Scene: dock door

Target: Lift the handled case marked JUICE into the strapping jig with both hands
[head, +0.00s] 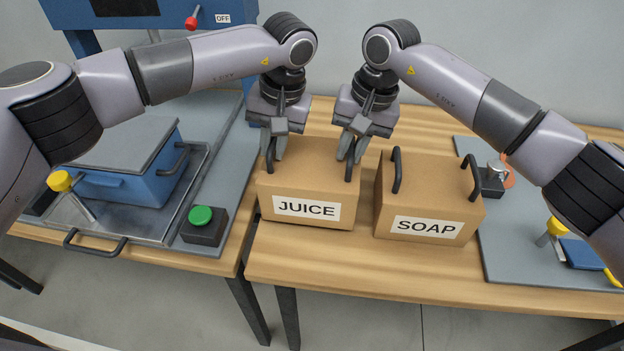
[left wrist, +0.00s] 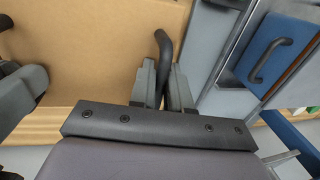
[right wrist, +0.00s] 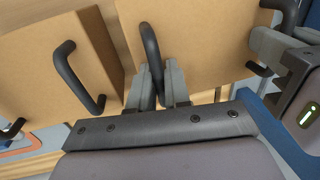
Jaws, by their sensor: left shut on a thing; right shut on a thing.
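The brown JUICE case (head: 308,185) appears to sit on the wooden table, left of the SOAP case, its label facing front. It has a black handle on its left and one on its right. My left gripper (head: 275,150) is shut on the left handle (left wrist: 163,50), pointing down. My right gripper (head: 352,152) is shut on the right handle (right wrist: 151,45), also from above. The fingers partly hide both handles. I cannot tell for certain which fixture is the strapping jig; a grey board (head: 505,250) with a yellow-topped clamp (head: 556,228) lies at the right.
The brown SOAP case (head: 425,195) with two black handles stands close to the right. At the left are a blue lidded box (head: 130,180) in a metal tray, a green button (head: 201,216) and a blue machine marked OFF with a red lever (head: 192,20). The table front is clear.

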